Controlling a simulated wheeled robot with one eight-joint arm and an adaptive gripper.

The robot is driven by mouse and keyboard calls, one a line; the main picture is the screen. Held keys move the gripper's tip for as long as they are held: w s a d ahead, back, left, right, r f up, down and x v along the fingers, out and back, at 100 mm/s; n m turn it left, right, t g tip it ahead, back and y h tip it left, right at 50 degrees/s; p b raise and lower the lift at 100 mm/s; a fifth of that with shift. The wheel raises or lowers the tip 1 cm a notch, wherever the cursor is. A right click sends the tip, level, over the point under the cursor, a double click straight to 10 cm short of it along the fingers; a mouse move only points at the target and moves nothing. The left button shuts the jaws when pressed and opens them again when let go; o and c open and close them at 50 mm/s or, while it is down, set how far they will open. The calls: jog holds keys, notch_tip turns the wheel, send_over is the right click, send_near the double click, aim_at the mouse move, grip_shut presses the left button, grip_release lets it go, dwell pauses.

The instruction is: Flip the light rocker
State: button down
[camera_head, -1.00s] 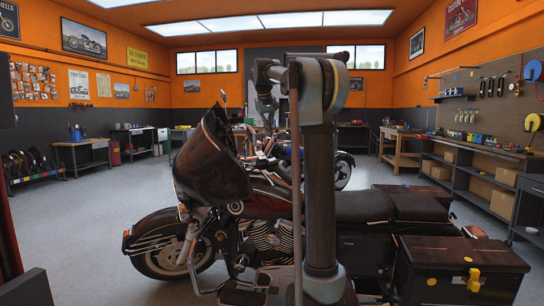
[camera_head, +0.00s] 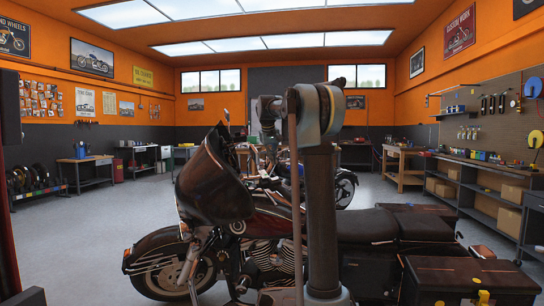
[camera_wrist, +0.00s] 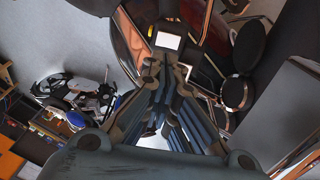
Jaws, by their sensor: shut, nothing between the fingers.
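I cannot make out a light rocker in either view. My gripper (camera_wrist: 166,68) shows in the wrist view with its fingers drawn together and nothing between them. Its tips are over or near a dark motorcycle part and a small white patch; I cannot tell whether they touch. In the head view my arm stands upright in front of the motorcycle, and the gripper itself does not show there.
A dark red motorcycle (camera_head: 215,180) with a black seat (camera_head: 365,224) and saddlebags (camera_head: 470,282) stands close in front. A second motorcycle (camera_head: 343,186) is behind it. Workbenches and shelves (camera_head: 470,180) line the right wall. Grey floor (camera_head: 90,240) is clear at left.

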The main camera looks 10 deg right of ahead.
aim_at(274, 178)
jog(key=x, duration=0.7)
jog(key=shift+w+f, duration=0.15)
jog(key=shift+f, duration=0.2)
